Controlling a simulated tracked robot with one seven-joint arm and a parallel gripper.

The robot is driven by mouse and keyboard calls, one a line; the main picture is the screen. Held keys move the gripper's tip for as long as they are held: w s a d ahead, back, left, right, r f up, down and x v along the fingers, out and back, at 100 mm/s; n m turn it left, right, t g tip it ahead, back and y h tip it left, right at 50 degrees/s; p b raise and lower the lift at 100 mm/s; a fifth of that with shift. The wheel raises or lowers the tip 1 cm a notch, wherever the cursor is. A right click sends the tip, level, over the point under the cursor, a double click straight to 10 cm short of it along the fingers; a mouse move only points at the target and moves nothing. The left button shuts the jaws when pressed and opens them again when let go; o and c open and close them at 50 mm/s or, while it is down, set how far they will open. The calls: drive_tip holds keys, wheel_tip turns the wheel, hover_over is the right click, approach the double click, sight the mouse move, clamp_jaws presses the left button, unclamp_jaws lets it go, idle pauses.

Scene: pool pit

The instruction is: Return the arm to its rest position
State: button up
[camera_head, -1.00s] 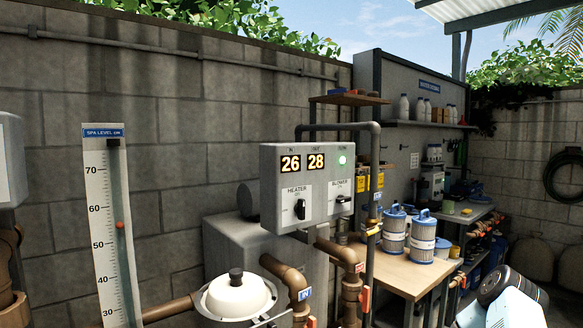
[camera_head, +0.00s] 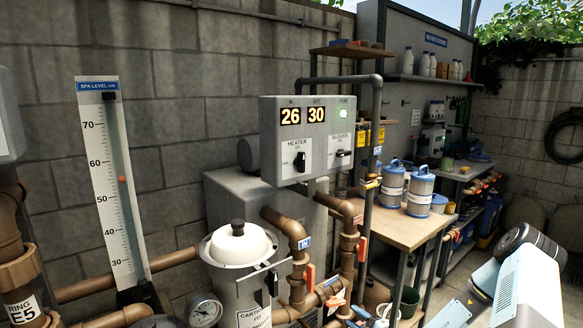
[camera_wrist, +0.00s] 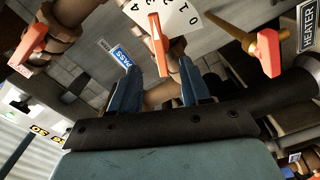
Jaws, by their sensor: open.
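My gripper (camera_wrist: 169,88) shows in the wrist view with its two blue fingers apart and nothing between them. Beyond the fingers is an orange valve handle (camera_wrist: 157,40) on a white dial plate (camera_wrist: 178,14) marked with numbers. I cannot tell whether a finger touches the pipe behind. In the head view only part of my arm (camera_head: 520,285) shows at the lower right, in white, black and light blue.
The heater panel (camera_head: 312,140) reads 26 and 30, above brown pipes (camera_head: 287,228) with orange handles. A white-lidded filter housing (camera_head: 238,246) stands left of them. A wooden workbench (camera_head: 405,232) holds blue-capped cartridges (camera_head: 419,192). Another orange handle (camera_wrist: 269,50) is at the right in the wrist view.

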drive_tip(key=s+a+r+n+g, duration=0.3)
drive_tip(key=s+r+n+g, duration=0.15)
drive_tip(key=r+n, duration=0.5)
drive_tip(key=s+a+r+n+g+y, duration=0.1)
drive_tip(key=s+a+r+n+g, duration=0.3)
drive_tip(key=r+n, duration=0.55)
drive_tip(key=s+a+r+n+g, duration=0.25)
drive_tip(key=r+n+g, duration=0.35)
drive_tip(key=r+n, duration=0.3)
drive_tip(key=s+d+r+n+t+h, duration=0.2)
drive_tip(key=s+d+r+n+h, duration=0.2)
drive_tip(key=s+r+n, duration=0.7)
drive_tip(key=s+d+r+n+t+h, duration=0.3)
drive_tip(key=s+r+n+h, duration=0.4)
drive_tip(key=s+r+n, duration=0.3)
drive_tip(key=shift+s+d+r+n+h, duration=0.35)
drive_tip(key=shift+s+d+n, duration=0.2)
drive_tip(key=shift+s+n, duration=0.7)
drive_tip(key=shift+t, duration=0.25)
idle(1.6)
